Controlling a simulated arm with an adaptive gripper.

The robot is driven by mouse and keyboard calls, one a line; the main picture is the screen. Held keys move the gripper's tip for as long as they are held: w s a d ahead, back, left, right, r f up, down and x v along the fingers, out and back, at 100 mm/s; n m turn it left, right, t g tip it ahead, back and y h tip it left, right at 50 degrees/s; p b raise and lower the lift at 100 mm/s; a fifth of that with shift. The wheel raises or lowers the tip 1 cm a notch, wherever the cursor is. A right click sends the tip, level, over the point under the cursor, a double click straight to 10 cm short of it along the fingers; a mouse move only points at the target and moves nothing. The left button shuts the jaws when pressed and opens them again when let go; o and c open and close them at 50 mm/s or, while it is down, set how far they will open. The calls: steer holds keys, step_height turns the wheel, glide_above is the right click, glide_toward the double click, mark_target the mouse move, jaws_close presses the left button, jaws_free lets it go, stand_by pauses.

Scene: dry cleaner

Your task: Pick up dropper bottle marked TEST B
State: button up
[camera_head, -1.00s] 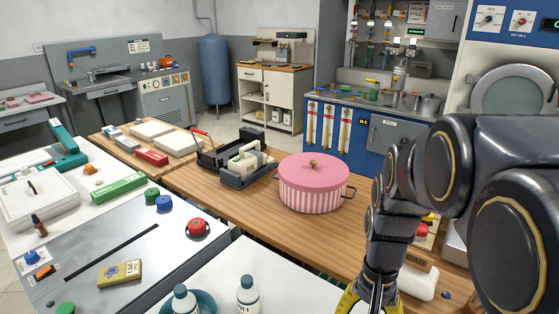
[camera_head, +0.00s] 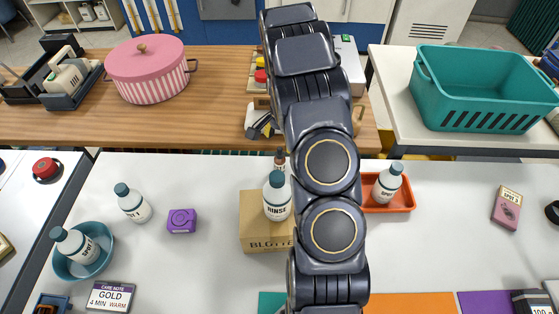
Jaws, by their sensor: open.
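A small brown dropper bottle (camera_head: 280,159) stands behind the white RINSE bottle (camera_head: 277,196), close to my arm. Its lower part is hidden and I cannot read its label, so I cannot tell whether it is TEST B. My gripper (camera_head: 266,124) is mostly hidden behind my arm. Its dark and yellow parts show over the front edge of the wooden counter, just beyond the brown bottle. It is open, and I see nothing held in it.
The RINSE bottle stands at a cardboard box (camera_head: 256,234). A SPOT bottle (camera_head: 387,183) is in an orange tray (camera_head: 402,204). Another lies tilted in a teal bowl (camera_head: 84,272). A pink pot (camera_head: 147,80) and teal basket (camera_head: 480,98) stand farther back.

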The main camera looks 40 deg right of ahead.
mark_target(280, 160)
steer(key=f, duration=0.5)
steer(key=shift+s+a+f, duration=0.1)
steer(key=shift+s+a, duration=0.15)
jaws_close()
